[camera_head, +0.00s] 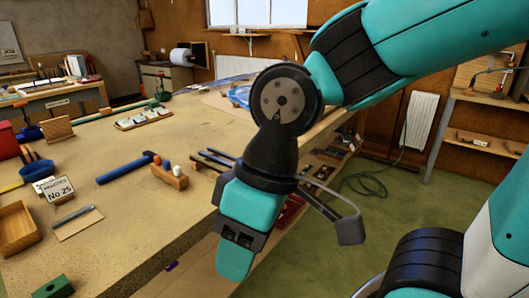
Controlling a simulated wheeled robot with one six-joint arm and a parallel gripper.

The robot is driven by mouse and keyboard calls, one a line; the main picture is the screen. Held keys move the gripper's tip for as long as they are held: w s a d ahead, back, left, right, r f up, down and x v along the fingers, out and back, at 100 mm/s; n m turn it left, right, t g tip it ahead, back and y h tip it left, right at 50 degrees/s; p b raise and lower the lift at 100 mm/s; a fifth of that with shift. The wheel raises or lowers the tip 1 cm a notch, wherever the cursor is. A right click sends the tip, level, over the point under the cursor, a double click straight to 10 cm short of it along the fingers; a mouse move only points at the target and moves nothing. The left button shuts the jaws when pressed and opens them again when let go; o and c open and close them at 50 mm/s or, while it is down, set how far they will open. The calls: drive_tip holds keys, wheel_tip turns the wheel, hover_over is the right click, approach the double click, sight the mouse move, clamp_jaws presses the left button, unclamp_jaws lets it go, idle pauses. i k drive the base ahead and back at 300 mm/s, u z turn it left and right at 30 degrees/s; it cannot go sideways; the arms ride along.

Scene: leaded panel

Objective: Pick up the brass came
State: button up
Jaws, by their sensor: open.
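I cannot clearly make out the brass came. Some thin dark strips (211,161) lie on the bench just left of my wrist, partly hidden behind it. A thin yellow strip (11,187) lies at the far left of the bench. I cannot tell whether any of these is the came.
The workbench (140,225) bears a blue hammer (125,169), a wooden plane-like block (175,177), a numbered card (58,188), a wooden tray (15,228) and a green block (54,287). Its front middle is clear. Shelves (330,155) sit under the bench's right side.

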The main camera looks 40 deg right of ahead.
sight(205, 163)
drive_tip(key=z, duration=1.05)
drive_tip(key=i, duration=1.15)
drive_tip(key=u, duration=1.15)
